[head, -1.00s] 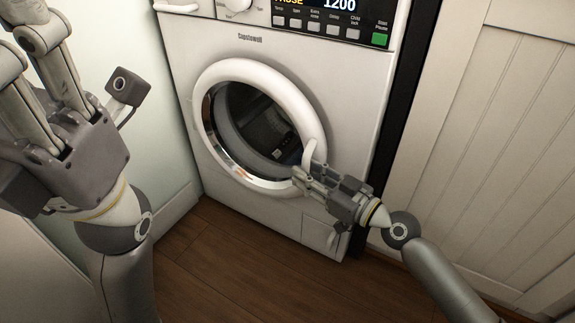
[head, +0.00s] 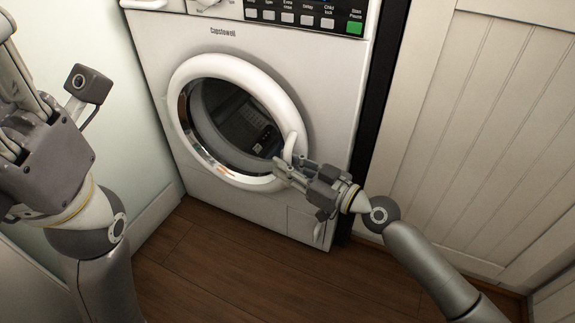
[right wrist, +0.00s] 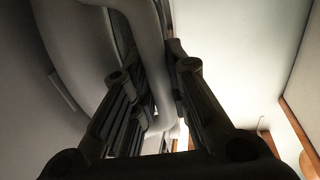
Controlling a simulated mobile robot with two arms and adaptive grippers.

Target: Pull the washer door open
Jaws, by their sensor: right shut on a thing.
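The white washer (head: 340,70) stands at the back centre in the head view. Its round door (head: 236,68) has a thick white ring around dark glass, with a light handle (head: 289,146) on its right side. I cannot tell whether the door is ajar. My right gripper (head: 284,168) is shut on the handle, reaching in from the lower right. In the right wrist view its two fingers lie either side of the pale curved handle (right wrist: 155,55). My left gripper (head: 12,100) is at the left edge, away from the washer. Its fingers stand apart, their tips partly cut off.
A white panelled cabinet front (head: 470,130) stands close on the right, past a dark gap beside the washer. A pale wall (head: 110,120) is on the left. The brown wooden floor (head: 230,270) in front of the washer is clear.

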